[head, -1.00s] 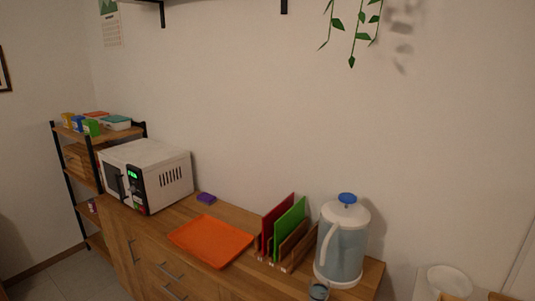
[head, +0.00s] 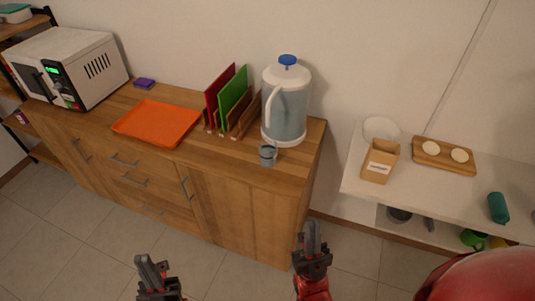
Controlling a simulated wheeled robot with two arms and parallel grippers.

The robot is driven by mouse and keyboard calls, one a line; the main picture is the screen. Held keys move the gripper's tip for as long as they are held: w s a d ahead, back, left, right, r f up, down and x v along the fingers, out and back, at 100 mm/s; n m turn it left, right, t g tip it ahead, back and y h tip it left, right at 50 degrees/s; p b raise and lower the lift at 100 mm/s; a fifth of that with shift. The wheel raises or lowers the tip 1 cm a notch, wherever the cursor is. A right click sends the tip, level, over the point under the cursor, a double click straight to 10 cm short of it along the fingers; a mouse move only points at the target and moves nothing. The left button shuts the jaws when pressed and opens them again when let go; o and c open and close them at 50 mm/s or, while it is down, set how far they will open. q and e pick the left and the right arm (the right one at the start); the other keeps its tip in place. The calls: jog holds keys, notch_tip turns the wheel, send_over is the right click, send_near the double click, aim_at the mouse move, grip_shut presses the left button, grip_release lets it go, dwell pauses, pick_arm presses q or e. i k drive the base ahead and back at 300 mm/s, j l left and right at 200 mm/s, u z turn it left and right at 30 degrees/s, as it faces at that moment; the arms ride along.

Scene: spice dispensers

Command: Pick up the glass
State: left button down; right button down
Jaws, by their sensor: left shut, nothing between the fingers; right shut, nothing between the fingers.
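A small grey-blue glass (head: 267,155) stands upright on the wooden cabinet top, near its front edge and just in front of the large water dispenser (head: 286,108). My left gripper (head: 148,264) is shut and empty at the bottom of the head view, in front of the cabinet and low to the left of the glass. My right gripper (head: 311,232) is shut and empty, below and slightly right of the glass in the picture. Neither gripper touches the glass.
On the cabinet (head: 215,170) are an orange tray (head: 157,123), a rack with red and green boards (head: 235,97), a purple block (head: 144,83) and a microwave (head: 72,66). A white shelf (head: 428,195) at right holds a paper bag (head: 381,161) and a wooden board (head: 443,155).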

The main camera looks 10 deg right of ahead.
aim_at(268, 147)
jog(key=j+z, duration=0.1)
jog(key=z, duration=0.2)
jog(key=j+z, duration=0.15)
jog(key=z, duration=0.2)
jog(key=j+z, duration=0.3)
jog(key=j, duration=0.75)
jog(key=j+z, duration=0.25)
jog(key=j, duration=0.8)
jog(key=i+j, duration=0.35)
jog(key=i, duration=0.1)
